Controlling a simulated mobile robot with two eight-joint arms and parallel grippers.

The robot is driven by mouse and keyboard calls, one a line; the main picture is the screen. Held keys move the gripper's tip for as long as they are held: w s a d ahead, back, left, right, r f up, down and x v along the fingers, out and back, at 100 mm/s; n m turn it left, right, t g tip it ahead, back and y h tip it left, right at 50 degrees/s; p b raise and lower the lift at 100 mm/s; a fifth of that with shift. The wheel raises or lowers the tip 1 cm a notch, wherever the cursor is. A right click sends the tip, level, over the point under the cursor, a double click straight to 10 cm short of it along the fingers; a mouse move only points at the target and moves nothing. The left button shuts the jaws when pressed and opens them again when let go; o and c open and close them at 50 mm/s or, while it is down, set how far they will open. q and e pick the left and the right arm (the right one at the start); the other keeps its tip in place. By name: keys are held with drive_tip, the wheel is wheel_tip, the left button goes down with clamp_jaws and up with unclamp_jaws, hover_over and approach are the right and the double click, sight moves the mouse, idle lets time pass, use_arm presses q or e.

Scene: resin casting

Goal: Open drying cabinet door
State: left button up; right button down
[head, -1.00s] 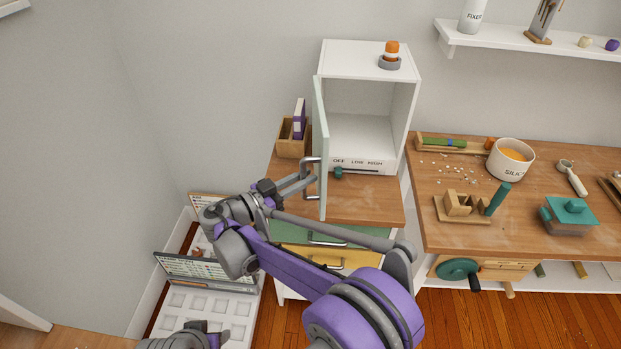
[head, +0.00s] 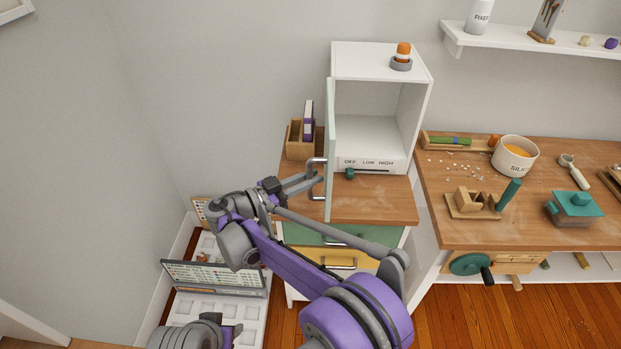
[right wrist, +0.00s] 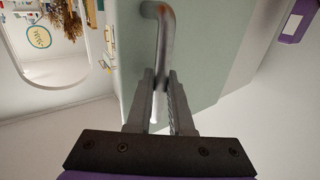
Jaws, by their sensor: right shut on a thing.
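The white drying cabinet (head: 375,62) stands on a wooden-topped drawer unit, and its inside shows empty. Its pale green door (head: 331,150) stands wide open, swung out at the cabinet's left side and seen nearly edge-on. The grey bar handle (head: 316,178) is on the door's outer face; it also shows in the right wrist view (right wrist: 165,35). My right gripper (head: 312,181) is shut on the handle, its fingers on either side of the bar in the right wrist view (right wrist: 160,85). My left gripper (head: 232,332) is low at the bottom left, its fingers not clear.
An orange-capped item (head: 402,55) stands on the cabinet. A wooden box (head: 297,140) stands left of the door. The workbench (head: 440,215) at right holds a silicone tub (head: 515,157) and tools. A white tray (head: 200,307) is on the floor below left.

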drive_tip(key=shift+w+r, duration=0.1)
drive_tip(key=shift+r, duration=0.05)
drive_tip(key=c, duration=1)
unclamp_jaws()
drive_tip(key=shift+d, duration=0.1)
drive_tip(key=shift+o, duration=0.2)
drive_tip(key=v, duration=1)
drive_tip(key=shift+a+b, duration=0.35)
drive_tip(key=shift+b, duration=0.05)
drive_tip(key=shift+s, duration=0.25)
